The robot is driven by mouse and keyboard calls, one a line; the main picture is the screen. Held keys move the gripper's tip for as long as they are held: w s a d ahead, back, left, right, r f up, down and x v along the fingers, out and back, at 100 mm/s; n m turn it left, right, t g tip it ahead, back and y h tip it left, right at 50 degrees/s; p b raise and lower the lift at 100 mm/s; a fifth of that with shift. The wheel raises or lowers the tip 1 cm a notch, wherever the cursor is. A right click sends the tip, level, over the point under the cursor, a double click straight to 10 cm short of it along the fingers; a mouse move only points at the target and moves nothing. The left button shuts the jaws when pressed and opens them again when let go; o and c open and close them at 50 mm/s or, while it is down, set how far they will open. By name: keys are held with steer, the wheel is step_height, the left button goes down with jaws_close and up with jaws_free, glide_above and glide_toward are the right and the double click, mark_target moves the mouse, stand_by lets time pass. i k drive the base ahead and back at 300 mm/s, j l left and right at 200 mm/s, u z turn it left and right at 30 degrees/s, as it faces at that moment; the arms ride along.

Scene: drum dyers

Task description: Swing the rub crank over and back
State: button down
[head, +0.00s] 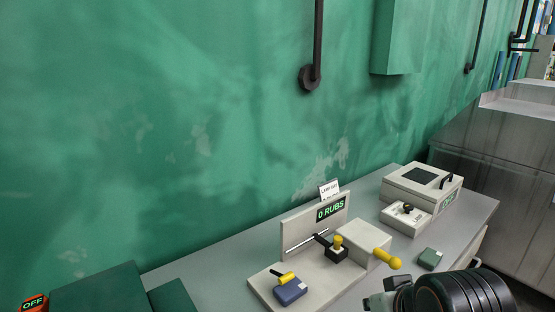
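The rub machine has a pale base (318,283), a back panel and a display (331,209) reading "0 RUBS". A pale box (362,241) stands at its right end. A yellow handle (386,258), which looks like the rub crank's grip, sticks out from the box toward the lower right.
A blue block (290,291) with a yellow lever lies on the base's front left. A second pale instrument (422,187) stands farther right on the grey bench (214,259). A small green box (430,259) lies near my arm. Dark green boxes stand at lower left; a green wall is behind.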

mark_target(394, 262)
steer(key=i+l+u, duration=0.15)
steer(key=l, duration=0.3)
steer(key=l+u, duration=0.15)
steer(key=l, duration=0.3)
steer(key=i+l+u, duration=0.15)
steer(key=l, duration=0.35)
steer(key=i+l+u, duration=0.15)
steer(key=l, duration=0.3)
steer(key=i+l+u, duration=0.2)
steer(key=l, duration=0.3)
steer(key=l+u, duration=0.15)
steer(key=l, duration=0.35)
steer(key=i+l+u, duration=0.2)
steer(key=l, duration=0.3)
steer(key=k, duration=0.1)
